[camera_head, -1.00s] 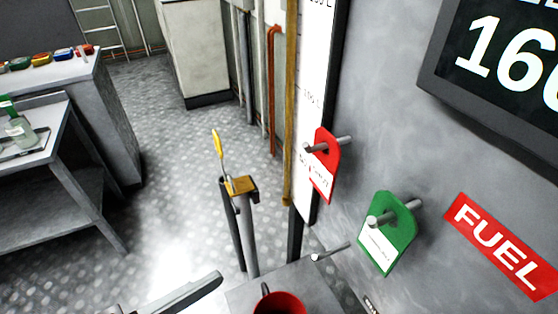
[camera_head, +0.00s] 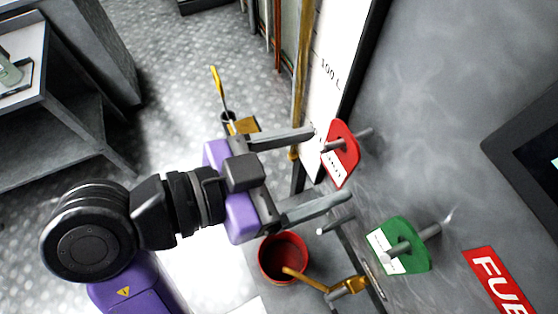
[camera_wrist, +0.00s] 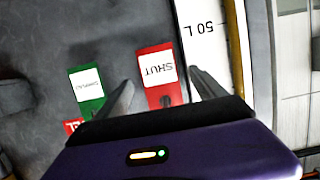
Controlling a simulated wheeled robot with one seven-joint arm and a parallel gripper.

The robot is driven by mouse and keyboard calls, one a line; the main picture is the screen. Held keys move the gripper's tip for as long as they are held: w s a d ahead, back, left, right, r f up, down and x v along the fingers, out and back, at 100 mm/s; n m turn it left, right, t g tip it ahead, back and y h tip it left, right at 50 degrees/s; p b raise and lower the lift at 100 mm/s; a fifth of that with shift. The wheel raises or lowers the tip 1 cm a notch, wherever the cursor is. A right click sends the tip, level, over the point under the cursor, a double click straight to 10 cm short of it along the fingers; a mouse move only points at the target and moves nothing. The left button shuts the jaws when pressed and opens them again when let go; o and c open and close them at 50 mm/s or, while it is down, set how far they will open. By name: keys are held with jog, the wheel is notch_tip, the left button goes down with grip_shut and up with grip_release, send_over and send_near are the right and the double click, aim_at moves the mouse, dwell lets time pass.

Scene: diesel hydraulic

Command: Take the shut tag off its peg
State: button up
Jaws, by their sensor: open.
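The red shut tag (camera_head: 343,152) hangs on its grey peg (camera_head: 362,134) on the grey wall. In the wrist view the red tag (camera_wrist: 152,51) shows a white label reading SHUT, upside down. My gripper (camera_head: 331,165) is open and empty, pointing at the tag from the left. In the wrist view its two fingers (camera_wrist: 161,78) lie on either side of the tag, with gaps between; I cannot tell how far the tips are from it in depth.
A green tag (camera_head: 412,258) hangs on another peg to the lower right. A red bucket (camera_head: 264,262) and a yellow-handled fitting (camera_head: 350,285) are below my gripper. A yellow lever (camera_head: 217,88) stands to the left. A white gauge board (camera_head: 330,70) is behind the red tag.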

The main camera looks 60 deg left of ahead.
jog(key=shift+x, duration=1.2)
jog(key=c, duration=1.4)
jog(key=shift+c, duration=0.2)
jog(key=shift+r, duration=0.15)
jog(key=shift+r+p, duration=0.35)
jog(key=shift+p, duration=0.1)
jog(key=shift+v, duration=1.6)
